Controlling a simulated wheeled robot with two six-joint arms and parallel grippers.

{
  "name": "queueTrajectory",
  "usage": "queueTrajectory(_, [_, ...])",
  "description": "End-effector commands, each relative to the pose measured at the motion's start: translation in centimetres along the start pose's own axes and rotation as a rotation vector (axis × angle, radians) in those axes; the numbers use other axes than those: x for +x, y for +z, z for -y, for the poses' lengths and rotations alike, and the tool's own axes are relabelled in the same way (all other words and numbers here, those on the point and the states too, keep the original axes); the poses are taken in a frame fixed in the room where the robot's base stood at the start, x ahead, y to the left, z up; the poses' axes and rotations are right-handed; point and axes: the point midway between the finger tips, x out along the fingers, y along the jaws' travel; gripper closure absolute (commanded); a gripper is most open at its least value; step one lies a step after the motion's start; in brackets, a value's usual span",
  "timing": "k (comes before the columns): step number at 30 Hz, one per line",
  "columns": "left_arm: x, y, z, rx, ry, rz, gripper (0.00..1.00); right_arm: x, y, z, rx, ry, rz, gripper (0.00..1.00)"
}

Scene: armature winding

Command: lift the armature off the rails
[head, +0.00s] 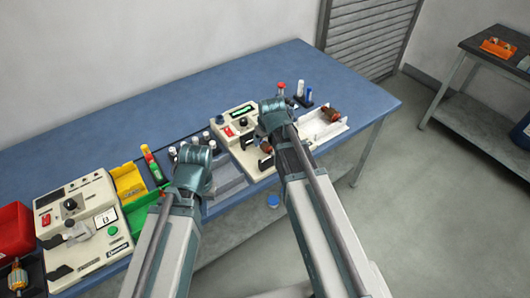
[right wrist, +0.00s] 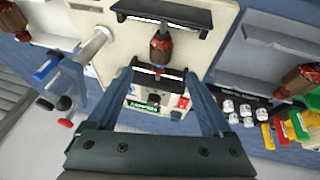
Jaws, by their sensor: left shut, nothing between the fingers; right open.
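The copper-brown armature (right wrist: 160,46) lies across two black rails (right wrist: 166,79) on the cream winding machine (right wrist: 92,30) in the right wrist view. In the head view its brown body (head: 267,147) shows partly beside my right arm. My right gripper (right wrist: 158,76) is open, with its fingers spread on either side of the near rail, short of the armature body. Nothing is between them. In the head view my right wrist hides its fingers. My left gripper (head: 193,158) is shut and empty, over the bench left of the machine, its fingertips hard to make out.
Another brown armature (head: 331,114) lies in a white tray (head: 318,136) at the right. A third armature (right wrist: 300,79) is by a grey tray (right wrist: 262,62). Bottles, coloured bins and a second machine (head: 83,222) crowd the blue bench (head: 185,98). The bench's back strip is clear.

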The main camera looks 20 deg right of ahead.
Motion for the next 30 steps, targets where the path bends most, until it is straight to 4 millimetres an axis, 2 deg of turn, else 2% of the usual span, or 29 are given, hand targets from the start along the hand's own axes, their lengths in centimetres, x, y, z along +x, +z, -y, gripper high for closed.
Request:
queueTrajectory(1, [1.5, -0.1, -0.1, 0.0, 0.0, 0.0, 1.0, 1.6, 0.1, 0.1, 0.0, 0.0, 0.0, 0.16])
queueTrajectory(3, [2.3, -0.1, -0.2, 0.0, 0.0, 0.0, 1.0, 2.5, 0.1, 0.1, 0.0, 0.0, 0.0, 0.16])
queueTrajectory(14, [2.9, -0.2, -0.3, 0.0, 0.0, 0.0, 1.0, 3.2, 0.1, 0.0, 0.0, 0.0, 0.0, 0.16])
queueTrajectory(25, [7.0, -0.4, -0.7, 0.0, 0.0, 0.0, 1.0, 7.5, 0.5, 0.1, 0.001, 0.0, 0.0, 0.16])
queueTrajectory(30, [7.6, -0.4, -0.7, 0.0, 0.0, 0.0, 1.0, 8.2, 0.3, 0.0, 0.0, 0.0, 0.0, 0.16])
